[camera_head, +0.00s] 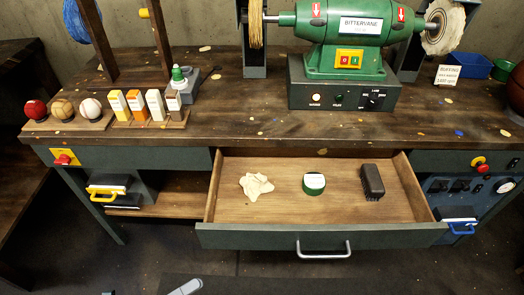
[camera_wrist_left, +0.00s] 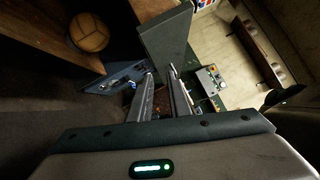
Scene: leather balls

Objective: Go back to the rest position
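My left gripper (camera_head: 187,287) shows only as a light grey tip at the bottom edge of the head view, in front of and below the bench. In the left wrist view its two dark fingers (camera_wrist_left: 161,72) stand apart with a gap between them and nothing held. My right gripper is in neither view. The open drawer (camera_head: 245,238) of the workbench (camera_head: 230,115) holds a crumpled pale cloth (camera_head: 256,187), a round green tin (camera_head: 314,183) and a dark brush (camera_head: 372,182), all apart from one another.
A green buffing machine (camera_head: 340,45) stands on the bench. The dark floor (camera_head: 130,270) at lower left looks clear.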

